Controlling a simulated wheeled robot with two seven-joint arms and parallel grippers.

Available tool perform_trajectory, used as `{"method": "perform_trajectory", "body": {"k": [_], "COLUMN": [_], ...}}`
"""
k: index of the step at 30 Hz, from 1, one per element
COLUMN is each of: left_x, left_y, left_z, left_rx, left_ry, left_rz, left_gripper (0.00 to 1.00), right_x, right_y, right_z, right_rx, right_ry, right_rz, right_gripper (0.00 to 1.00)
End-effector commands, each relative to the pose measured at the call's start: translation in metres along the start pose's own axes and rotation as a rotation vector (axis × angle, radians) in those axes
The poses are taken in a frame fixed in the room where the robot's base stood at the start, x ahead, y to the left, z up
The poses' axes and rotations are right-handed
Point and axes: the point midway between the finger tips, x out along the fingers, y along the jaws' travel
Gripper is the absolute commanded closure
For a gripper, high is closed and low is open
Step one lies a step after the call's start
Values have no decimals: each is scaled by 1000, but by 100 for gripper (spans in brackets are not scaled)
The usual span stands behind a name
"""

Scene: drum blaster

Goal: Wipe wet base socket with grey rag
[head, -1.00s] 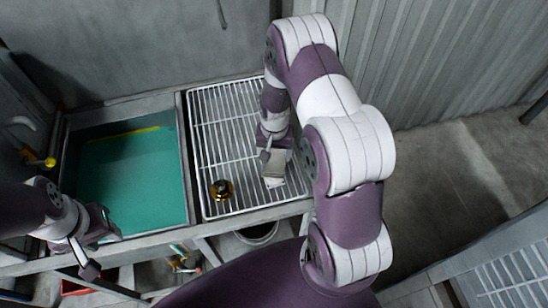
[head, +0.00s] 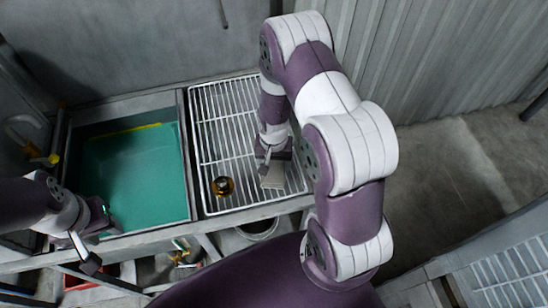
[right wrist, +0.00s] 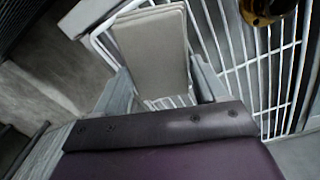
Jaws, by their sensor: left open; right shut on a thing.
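The base socket (head: 223,186), a small round brass-and-dark piece, sits on the white wire rack near its front left; part of it shows at the top right of the right wrist view (right wrist: 264,8). The grey rag (head: 272,176) is a flat, folded, beige-grey pad. My right gripper (head: 273,160) is shut on it, above the rack's front right, to the right of the socket and apart from it. The rag also shows between the fingers in the right wrist view (right wrist: 150,48). My left gripper (head: 98,238) is open and empty at the basin's front left edge.
The wire rack (head: 215,120) is otherwise clear. Left of it is a basin of green liquid (head: 135,180) with a yellow strip at its back. A yellow-ended tap (head: 50,159) stands at far left. A bucket (head: 258,228) stands below the front edge. Corrugated wall rises behind at right.

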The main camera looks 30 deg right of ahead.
Motion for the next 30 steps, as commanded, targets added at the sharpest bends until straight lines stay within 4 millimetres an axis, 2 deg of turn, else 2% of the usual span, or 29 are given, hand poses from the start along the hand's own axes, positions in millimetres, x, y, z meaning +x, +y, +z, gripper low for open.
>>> {"method": "perform_trajectory", "body": {"k": [5, 18, 30], "left_x": [1, 10, 6], "left_y": [0, 0, 0], "left_z": [0, 1, 1], "left_rx": [0, 0, 0], "left_ry": [0, 0, 0], "left_rz": [0, 0, 0], "left_gripper": [57, 57, 57], "right_x": [1, 1, -3], "right_y": [0, 0, 0], "right_z": [-3, -42, -44], "right_rx": [0, -1, -1], "right_ry": [1, 1, 0], "right_rz": [0, 0, 0], "right_gripper": [53, 53, 53]}}
